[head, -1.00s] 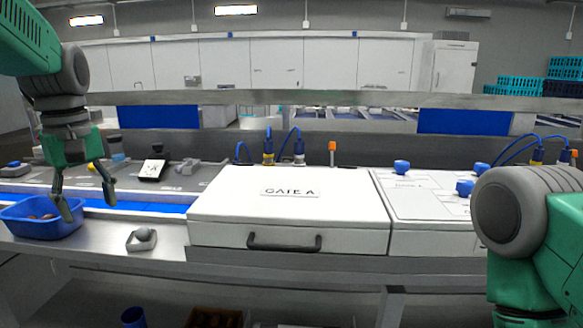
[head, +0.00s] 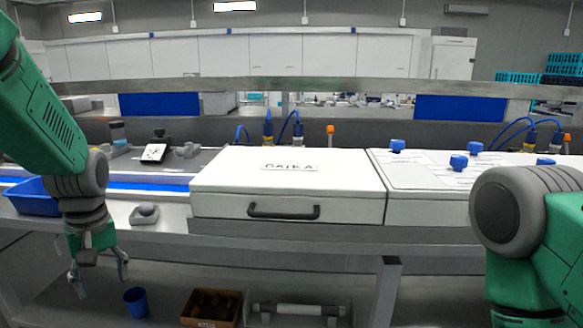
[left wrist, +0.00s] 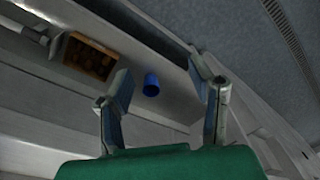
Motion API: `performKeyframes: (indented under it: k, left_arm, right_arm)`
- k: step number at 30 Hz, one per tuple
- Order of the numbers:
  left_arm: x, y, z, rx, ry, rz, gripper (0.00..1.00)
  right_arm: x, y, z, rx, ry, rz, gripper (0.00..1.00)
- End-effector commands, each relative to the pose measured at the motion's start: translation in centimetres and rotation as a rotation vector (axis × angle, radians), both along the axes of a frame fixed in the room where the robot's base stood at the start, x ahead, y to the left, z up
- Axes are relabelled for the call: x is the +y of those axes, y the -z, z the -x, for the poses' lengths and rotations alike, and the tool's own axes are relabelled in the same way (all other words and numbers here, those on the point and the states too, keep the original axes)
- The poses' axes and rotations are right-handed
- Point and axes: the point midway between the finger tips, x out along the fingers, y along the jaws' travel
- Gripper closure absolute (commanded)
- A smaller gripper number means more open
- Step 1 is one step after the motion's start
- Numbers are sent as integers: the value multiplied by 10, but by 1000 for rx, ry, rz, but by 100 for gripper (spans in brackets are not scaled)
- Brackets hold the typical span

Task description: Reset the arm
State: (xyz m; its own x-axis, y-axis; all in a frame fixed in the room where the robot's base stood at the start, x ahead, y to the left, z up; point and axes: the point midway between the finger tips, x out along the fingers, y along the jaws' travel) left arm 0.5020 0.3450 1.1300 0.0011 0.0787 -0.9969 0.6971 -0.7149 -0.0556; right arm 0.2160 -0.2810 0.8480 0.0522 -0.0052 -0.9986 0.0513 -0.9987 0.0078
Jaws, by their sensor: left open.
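My left gripper (head: 98,275) hangs pointing down in the head view, in front of the bench's front edge and below its top. It is open and empty.
A blue bin (head: 33,203) is at the bench's left, partly behind my left arm. A blue cup (head: 137,302) and a brown crate (head: 211,321) are on the lower shelf; the wrist view shows them too.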

Motion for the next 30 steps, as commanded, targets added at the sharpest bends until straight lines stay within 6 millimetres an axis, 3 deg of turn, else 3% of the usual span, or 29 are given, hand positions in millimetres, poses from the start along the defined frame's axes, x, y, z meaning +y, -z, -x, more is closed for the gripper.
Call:
performKeyframes:
  k: [1, 5, 8, 12, 15, 18, 22, 26, 30]
  left_arm:
    - [-1, 38, 8, 15, 31, -7, 51]
    - [-2, 134, 37, 33, 153, -32, 51]
    - [-6, 205, 69, 40, 265, -43, 51]
    - [-17, 295, 129, 46, 434, -41, 51]
    - [-28, 349, 179, 44, 557, -25, 51]
    - [-41, 388, 225, 33, 668, 1, 51]
    - [-55, 414, 269, 10, 771, 32, 51]
    - [-63, 420, 288, -9, 817, 47, 51]
    - [-64, 420, 290, -16, 828, 49, 51]
  right_arm:
    - [0, 12, 0, 0, 0, 0, 100]
    - [0, 35, 0, 0, 0, 0, 100]
    - [0, 54, 0, 0, 0, 0, 100]
    - [0, 81, 0, 0, 0, 0, 100]
    - [0, 101, 0, 0, 0, 0, 100]
    - [0, 119, 0, 0, 0, 0, 100]
    - [0, 134, 0, 1, 0, 0, 100]
    - [0, 139, 0, 1, 0, 0, 100]
    - [0, 138, 0, 0, 0, 0, 100]
